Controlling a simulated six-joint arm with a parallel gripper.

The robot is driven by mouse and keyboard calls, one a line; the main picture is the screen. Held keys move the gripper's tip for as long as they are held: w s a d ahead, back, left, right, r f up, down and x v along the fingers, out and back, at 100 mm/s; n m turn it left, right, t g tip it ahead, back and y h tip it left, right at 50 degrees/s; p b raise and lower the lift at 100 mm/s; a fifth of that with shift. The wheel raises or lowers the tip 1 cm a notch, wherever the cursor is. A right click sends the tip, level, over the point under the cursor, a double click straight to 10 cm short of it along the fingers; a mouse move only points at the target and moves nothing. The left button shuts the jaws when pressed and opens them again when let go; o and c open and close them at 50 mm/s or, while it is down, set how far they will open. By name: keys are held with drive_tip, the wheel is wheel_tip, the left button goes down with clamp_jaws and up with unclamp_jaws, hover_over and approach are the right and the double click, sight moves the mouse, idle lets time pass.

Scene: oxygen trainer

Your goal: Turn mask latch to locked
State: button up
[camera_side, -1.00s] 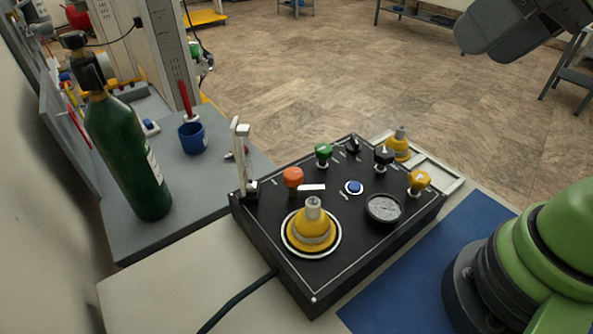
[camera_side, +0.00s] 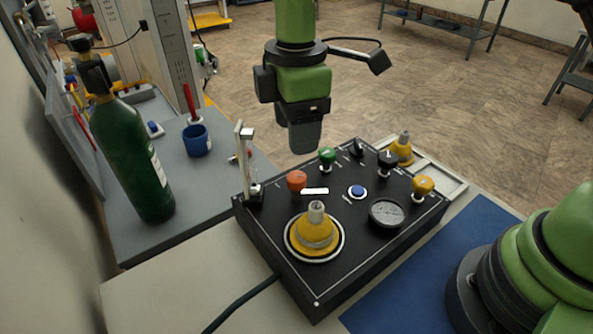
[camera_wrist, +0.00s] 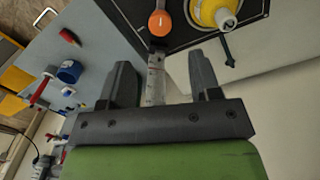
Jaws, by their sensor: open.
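The upright pale lever (camera_side: 245,165) at the left corner of the black panel looks like the mask latch. It stands up from a dark base, and its label cannot be read. My gripper (camera_side: 306,140) points down above the back edge of the panel, right of the lever and apart from it. In the wrist view my gripper (camera_wrist: 160,68) is open, and the pale lever (camera_wrist: 155,80) shows between the two fingers, beyond them. Its near end is partly hidden by the gripper body.
The black panel (camera_side: 272,262) carries an orange knob (camera_side: 297,180), a green knob (camera_side: 327,157), a yellow mask-like fitting (camera_side: 314,236) and a gauge (camera_side: 386,213). A green cylinder (camera_side: 132,155) and a blue cup (camera_side: 196,140) stand at left. A blue mat (camera_side: 440,265) lies at right.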

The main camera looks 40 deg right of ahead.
sight(297, 176)
wheel_tip(297, 176, down, 9)
drive_tip(key=shift+r, duration=0.1)
idle(0.3)
drive_tip(key=c, duration=0.9)
drive_tip(key=shift+m, duration=0.4)
drive_tip(key=m, duration=1)
drive_tip(key=shift+m, duration=2.1)
